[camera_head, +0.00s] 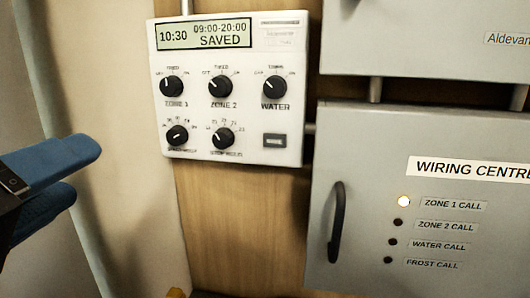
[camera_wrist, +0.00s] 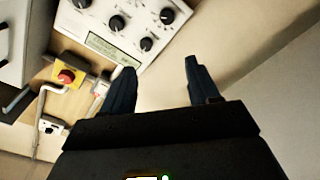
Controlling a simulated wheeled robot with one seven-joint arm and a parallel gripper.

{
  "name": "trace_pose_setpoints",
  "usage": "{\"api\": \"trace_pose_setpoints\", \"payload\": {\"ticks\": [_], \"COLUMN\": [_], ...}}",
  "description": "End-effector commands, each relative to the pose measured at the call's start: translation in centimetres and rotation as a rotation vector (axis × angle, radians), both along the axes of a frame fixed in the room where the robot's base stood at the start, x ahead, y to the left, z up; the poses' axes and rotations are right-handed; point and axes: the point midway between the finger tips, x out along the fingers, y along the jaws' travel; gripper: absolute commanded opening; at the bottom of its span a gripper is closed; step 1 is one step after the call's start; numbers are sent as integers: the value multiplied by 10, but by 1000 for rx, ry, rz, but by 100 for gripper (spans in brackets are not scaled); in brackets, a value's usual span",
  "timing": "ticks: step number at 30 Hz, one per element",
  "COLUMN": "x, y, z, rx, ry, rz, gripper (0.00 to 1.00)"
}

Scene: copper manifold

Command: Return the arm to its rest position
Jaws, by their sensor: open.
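My gripper (camera_head: 88,178) is at the left edge of the head view, with blue fingers in front of the pale wall and left of the white control panel. In the wrist view my gripper (camera_wrist: 160,82) shows two dark blue fingers spread apart, with nothing between them. It touches nothing that I can see. Most of my arm is out of view.
The white control panel (camera_head: 237,118) has several black knobs and a display reading 10:30, 09:00-20:00, SAVED. Right of it is a grey wiring centre box (camera_head: 365,140) with a black handle (camera_head: 337,222) and a lit ZONE 1 CALL lamp (camera_head: 403,201). The wrist view shows a red button (camera_wrist: 67,76).

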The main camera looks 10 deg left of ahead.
Motion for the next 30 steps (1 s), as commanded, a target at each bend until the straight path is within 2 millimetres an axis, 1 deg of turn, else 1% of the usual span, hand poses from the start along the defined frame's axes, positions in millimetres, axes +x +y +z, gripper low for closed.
{"api": "trace_pose_setpoints", "payload": {"ticks": [1,5,8,9,11,12,16,18,20,21,23,24,26,27,30], "x": [6,21,34,40,47,51,58,56,53,50,43,37,27,19,-3], "y": [-5,-17,-31,-39,-54,-65,-104,-125,-145,-158,-178,-191,-211,-223,-254], "z": [-12,-42,-73,-89,-115,-133,-187,-213,-235,-248,-267,-278,-295,-304,-325], "rx": [-13,-41,-65,-74,-86,-91,-91,-79,-67,-55,-32,-15,15,38,102], "ry": [4,12,26,35,51,63,108,135,160,176,201,217,241,256,290], "rz": [5,33,60,75,96,112,159,185,201,211,223,231,239,244,247], "gripper": [60,60,60,60,60,60,60,60,60,60,60,60,60,60,60]}}
